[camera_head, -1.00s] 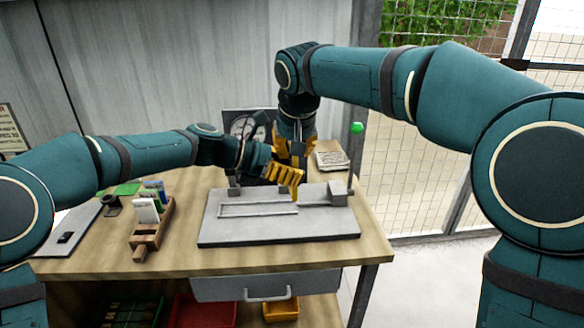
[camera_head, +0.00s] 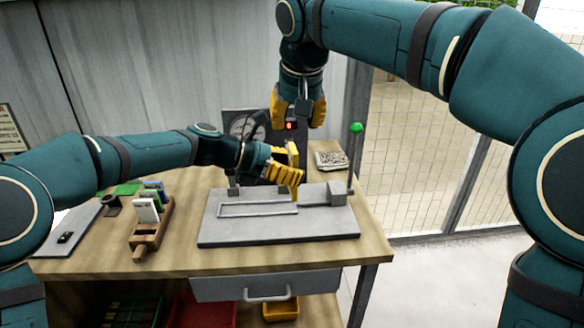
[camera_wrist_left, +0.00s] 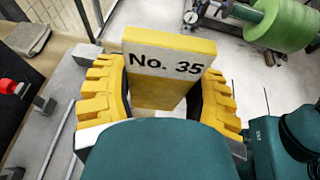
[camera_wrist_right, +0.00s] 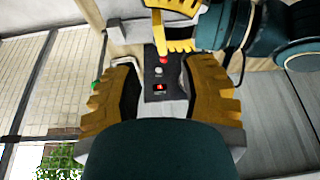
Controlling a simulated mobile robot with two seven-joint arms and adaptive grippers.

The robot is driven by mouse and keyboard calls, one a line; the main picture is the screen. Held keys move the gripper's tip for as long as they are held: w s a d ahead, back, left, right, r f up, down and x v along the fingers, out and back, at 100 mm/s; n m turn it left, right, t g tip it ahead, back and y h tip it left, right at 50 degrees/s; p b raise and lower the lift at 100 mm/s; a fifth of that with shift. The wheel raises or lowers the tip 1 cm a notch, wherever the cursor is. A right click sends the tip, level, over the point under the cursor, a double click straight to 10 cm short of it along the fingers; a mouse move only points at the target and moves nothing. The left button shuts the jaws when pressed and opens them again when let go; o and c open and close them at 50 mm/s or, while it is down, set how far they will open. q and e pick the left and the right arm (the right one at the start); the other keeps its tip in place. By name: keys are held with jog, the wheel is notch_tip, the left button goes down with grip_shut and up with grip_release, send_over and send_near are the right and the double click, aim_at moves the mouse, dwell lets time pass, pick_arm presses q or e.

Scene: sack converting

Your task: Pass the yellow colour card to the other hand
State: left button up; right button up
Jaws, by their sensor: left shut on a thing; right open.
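The yellow colour card (camera_wrist_left: 165,85), marked "No. 35" on a white band, stands between the fingers of my left gripper (camera_wrist_left: 160,100), which is shut on it. In the head view the card (camera_head: 294,194) shows as a thin yellow strip beside my left gripper (camera_head: 284,174), above the grey fixture. My right gripper (camera_head: 298,108) is open and empty, above and behind the left one, apart from the card. In the right wrist view the card (camera_wrist_right: 159,33) is seen edge-on beyond the open right fingers (camera_wrist_right: 160,75).
A grey fixture plate (camera_head: 240,236) lies on the wooden table (camera_head: 150,262) under my left gripper. A wooden rack (camera_head: 146,238) with several cards stands at left. A post with a green ball (camera_head: 356,128) rises at right. A black box (camera_wrist_right: 158,78) with a red button stands behind.

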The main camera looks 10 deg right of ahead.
jog(key=s+d+r+m, duration=0.2)
jog(key=d+r+m, duration=0.1)
jog(key=d+m, duration=0.25)
notch_tip(320, 180, down, 34)
jog(key=w+a+r+m+g+y, duration=0.1)
jog(key=w+m+g+y, duration=0.1)
jog(key=m+y, duration=0.1)
jog(key=s+a+f+n, duration=0.1)
jog(key=s+f+n, duration=0.1)
jog(key=s+f, duration=0.35)
jog(key=s+a+f+n, duration=0.2)
jog(key=f, duration=0.7)
jog(key=s+a+f+n, duration=0.1)
jog(key=s+f, duration=0.3)
jog(key=s, duration=0.3)
jog(key=s+a+f+n, duration=0.1)
jog(key=s+f+n, duration=0.1)
jog(key=s+f, duration=0.3)
jog(key=shift+s+f+g+y, duration=0.25)
jog(key=shift+s+g+y, duration=0.15)
jog(key=shift+s, duration=0.7)
